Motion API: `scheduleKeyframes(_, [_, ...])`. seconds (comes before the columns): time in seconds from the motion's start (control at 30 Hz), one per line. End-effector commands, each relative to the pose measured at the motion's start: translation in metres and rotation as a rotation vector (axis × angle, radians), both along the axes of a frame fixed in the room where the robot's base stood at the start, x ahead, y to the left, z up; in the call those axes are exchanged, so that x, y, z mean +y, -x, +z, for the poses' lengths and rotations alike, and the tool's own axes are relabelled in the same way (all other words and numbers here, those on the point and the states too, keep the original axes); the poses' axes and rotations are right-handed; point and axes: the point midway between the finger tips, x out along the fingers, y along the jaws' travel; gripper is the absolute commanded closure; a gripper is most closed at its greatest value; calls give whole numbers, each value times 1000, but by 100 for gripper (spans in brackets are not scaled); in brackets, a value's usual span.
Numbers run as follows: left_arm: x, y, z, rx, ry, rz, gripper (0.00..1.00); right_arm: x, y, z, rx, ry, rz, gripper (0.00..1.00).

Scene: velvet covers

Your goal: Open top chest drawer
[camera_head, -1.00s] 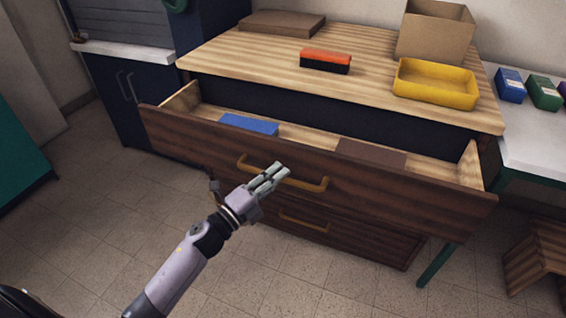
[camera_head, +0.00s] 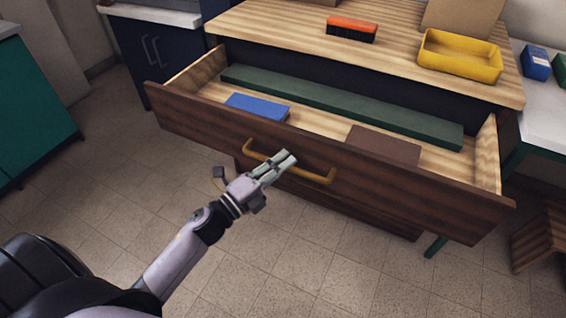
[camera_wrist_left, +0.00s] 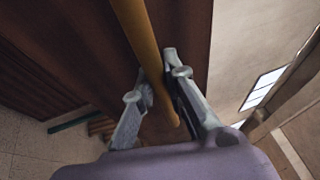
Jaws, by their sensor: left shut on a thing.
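The top chest drawer (camera_head: 420,190) is pulled far out, with a dark wood front and a pale wood inside. Its long brass-yellow handle (camera_head: 315,177) runs across the front. My left gripper (camera_head: 284,160) is shut on the handle near its middle. In the left wrist view the handle (camera_wrist_left: 139,35) passes between the two fingers (camera_wrist_left: 158,92). Part of the handle is hidden behind the gripper in the head view. My right gripper is not in view.
In the drawer lie a blue box (camera_head: 258,107), a brown box (camera_head: 383,146) and a long green piece (camera_head: 340,103). A yellow tray (camera_head: 459,62) and a red-black brush-like block (camera_head: 351,28) stand on the chest top. Tiled floor (camera_head: 290,270) is free in front.

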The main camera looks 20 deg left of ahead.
Motion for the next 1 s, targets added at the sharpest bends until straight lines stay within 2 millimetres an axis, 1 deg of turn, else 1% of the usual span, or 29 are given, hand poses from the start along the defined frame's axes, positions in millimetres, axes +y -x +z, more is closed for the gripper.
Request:
scheduleKeyframes(0.07, [0, 0, -2, 3, -3, 2, 100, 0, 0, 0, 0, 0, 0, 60])
scheduleKeyframes(0.1, [0, 0, -2, 3, -3, 2, 86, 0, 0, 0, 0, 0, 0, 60])
scheduleKeyframes(0.4, [0, 0, -1, 1, -2, 1, 67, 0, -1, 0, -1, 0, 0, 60])
scheduleKeyframes(0.67, [0, 0, 0, 1, 0, 1, 67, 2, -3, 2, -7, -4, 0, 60])
scheduleKeyframes(0.77, [3, 4, -1, 2, 0, 2, 67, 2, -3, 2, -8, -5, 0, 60])
scheduleKeyframes(0.87, [7, 16, -4, 3, 0, 1, 67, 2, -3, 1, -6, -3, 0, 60])
scheduleKeyframes(1.0, [20, 42, -10, 5, 0, 3, 67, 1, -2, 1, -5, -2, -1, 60])
